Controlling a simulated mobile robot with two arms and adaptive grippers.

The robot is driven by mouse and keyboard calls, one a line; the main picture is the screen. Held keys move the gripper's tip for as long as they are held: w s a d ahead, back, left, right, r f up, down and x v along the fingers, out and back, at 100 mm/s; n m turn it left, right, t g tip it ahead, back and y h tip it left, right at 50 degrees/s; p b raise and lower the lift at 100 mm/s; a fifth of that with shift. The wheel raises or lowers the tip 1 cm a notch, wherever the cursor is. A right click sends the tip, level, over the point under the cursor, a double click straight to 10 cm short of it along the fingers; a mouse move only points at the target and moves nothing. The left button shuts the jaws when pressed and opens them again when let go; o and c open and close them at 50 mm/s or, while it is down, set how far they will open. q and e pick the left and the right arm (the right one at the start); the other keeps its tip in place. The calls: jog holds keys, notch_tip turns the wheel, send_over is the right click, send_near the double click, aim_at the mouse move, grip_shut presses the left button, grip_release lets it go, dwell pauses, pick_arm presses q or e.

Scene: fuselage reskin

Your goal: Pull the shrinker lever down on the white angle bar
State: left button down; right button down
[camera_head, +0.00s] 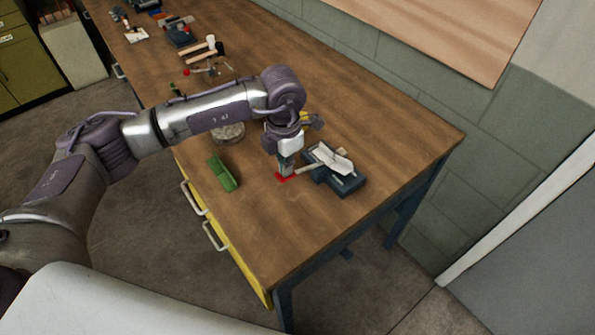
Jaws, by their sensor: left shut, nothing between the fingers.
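The shrinker (347,184) is a dark blue block tool near the front right corner of the wooden workbench. The white angle bar (334,157) lies on top of it. A pale lever (307,168) sticks out from the shrinker's left side, toward a red end (285,177) low above the bench top. My left gripper (285,170) points down, shut and empty, right at the red end and partly covering it. I cannot tell whether the fingers touch it. My right gripper is not in view.
A green block (221,173) lies left of my gripper near the front edge of the workbench (395,140). A round grey object (229,134) sits partly behind my arm. Other tools stand farther back. The bench is clear right of the shrinker.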

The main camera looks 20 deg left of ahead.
aim_at(286, 179)
pick_arm(q)
jog(key=shift+f+b, duration=2.15)
jog(key=shift+f, duration=0.4)
jog(key=shift+r, duration=0.15)
jog(key=shift+r+p, duration=0.95)
jog(key=shift+r, duration=0.45)
jog(key=shift+r+p, duration=1.95)
jog(key=shift+r, duration=2.15)
